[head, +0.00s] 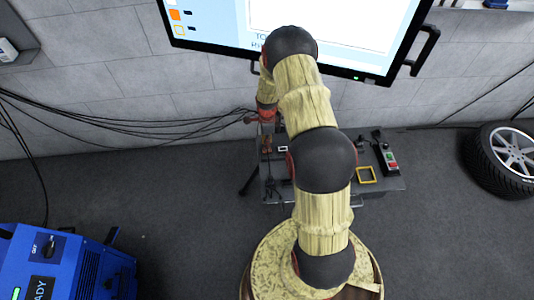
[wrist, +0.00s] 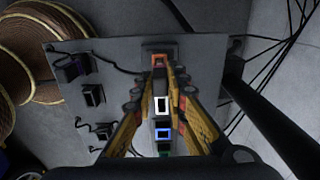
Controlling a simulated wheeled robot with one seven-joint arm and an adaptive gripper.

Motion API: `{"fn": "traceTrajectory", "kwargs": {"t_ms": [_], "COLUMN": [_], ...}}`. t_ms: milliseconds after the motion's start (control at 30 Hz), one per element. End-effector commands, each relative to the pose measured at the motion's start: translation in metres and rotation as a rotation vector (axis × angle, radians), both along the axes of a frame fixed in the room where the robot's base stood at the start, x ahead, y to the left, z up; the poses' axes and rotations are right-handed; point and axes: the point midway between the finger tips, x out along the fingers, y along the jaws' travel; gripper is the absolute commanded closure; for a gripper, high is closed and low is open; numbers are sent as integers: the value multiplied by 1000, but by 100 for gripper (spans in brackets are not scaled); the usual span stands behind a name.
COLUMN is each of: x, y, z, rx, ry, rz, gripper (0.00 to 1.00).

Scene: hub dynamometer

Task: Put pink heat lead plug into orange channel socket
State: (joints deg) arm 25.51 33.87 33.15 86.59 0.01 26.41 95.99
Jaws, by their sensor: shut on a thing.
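My gripper (wrist: 160,72) is shut on a small plug. The fingers hide most of it, and I cannot make out a pink colour. The fingertips are at the orange-framed channel socket (wrist: 159,59), at the far end of a row of sockets. I cannot tell whether the plug is in the socket or just above it. Toward my wrist the row goes on with a white-framed socket (wrist: 161,104), a blue-framed one (wrist: 163,133) and a green one (wrist: 165,153).
Several dark plugs with leads, one of them here (wrist: 93,95), lie on the left of the grey bench (wrist: 115,55). A yellow frame (head: 366,175) and a button box (head: 389,159) are on its right side. Black cables (head: 150,125) run along the wall. A monitor (head: 360,35) hangs above.

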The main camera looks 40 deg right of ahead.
Motion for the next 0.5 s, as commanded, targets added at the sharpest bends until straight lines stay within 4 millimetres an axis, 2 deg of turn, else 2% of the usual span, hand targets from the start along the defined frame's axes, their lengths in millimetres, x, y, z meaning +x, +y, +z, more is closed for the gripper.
{"fn": "traceTrajectory", "kwargs": {"t_ms": [500], "x": [0], "y": [0], "z": [-15], "rx": [0], "ry": [0], "rz": [0], "gripper": [100]}}
